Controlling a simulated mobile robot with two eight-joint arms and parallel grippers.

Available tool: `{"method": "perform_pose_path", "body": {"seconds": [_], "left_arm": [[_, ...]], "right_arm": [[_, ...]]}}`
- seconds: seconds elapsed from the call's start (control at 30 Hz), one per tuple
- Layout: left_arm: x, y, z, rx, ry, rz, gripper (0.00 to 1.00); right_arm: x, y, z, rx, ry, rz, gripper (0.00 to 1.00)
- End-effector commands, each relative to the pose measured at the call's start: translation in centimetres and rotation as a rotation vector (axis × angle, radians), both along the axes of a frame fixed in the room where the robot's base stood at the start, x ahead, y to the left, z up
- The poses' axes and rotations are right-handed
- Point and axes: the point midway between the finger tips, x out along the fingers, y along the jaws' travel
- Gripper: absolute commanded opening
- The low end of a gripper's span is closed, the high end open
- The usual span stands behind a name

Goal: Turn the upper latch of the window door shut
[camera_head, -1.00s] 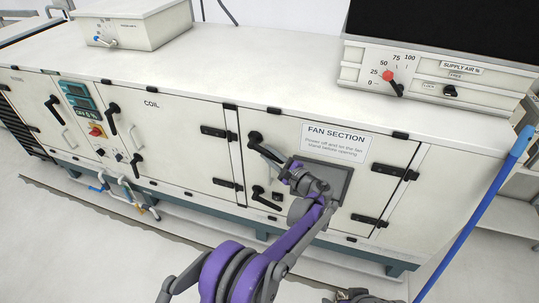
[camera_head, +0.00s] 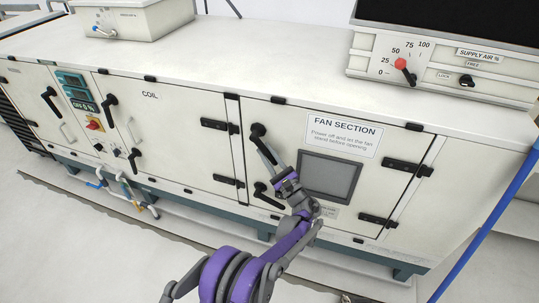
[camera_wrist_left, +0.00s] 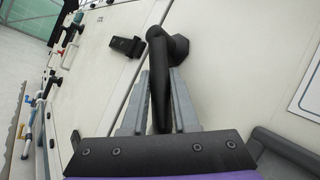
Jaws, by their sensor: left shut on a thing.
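The window door (camera_head: 393,148) is the fan section's panel, with a grey window (camera_head: 328,177) and a label. Its black upper latch (camera_head: 257,131) sits at the door's upper left edge. My left gripper (camera_head: 267,153) is shut on the upper latch's handle. In the left wrist view, the latch (camera_wrist_left: 157,75) runs down from its pivot between the two grey fingers (camera_wrist_left: 158,105). The fingers cover part of the handle in the head view. The lower latch (camera_head: 268,195) is free, below and left of my wrist. My right gripper is not in view.
The coil door (camera_head: 170,135) with its own latches and hinges lies to the left. A control box with a red-tipped dial (camera_head: 402,65) stands on the cabinet top at right. A blue pole (camera_head: 490,220) leans at the right. The floor in front is mostly clear.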

Motion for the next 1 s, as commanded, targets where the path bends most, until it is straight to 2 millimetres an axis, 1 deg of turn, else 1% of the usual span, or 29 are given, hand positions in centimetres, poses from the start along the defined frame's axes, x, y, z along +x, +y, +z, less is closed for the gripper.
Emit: {"method": "perform_pose_path", "body": {"seconds": [0.03, 0.23, 0.77, 0.8, 0.93, 1.0], "left_arm": [[0.09, 0.20, -0.39, 0.023, -0.007, 0.000, 0.00], [0.19, 0.54, -0.52, 0.089, -0.028, 0.000, 0.00], [0.21, 0.64, -0.43, 0.114, -0.037, -0.001, 0.00], [0.21, 0.65, -0.44, 0.114, -0.037, -0.001, 0.33], [0.21, 0.65, -0.44, 0.114, -0.037, -0.001, 0.57], [0.21, 0.65, -0.44, 0.114, -0.037, -0.001, 0.58]], "right_arm": [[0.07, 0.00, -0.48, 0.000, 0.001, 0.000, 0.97], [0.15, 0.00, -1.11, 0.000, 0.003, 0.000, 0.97], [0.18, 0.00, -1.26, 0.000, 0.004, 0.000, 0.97], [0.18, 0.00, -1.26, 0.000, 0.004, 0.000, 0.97], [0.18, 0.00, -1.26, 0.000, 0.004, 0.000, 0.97], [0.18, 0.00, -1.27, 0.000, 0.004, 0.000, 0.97]]}}
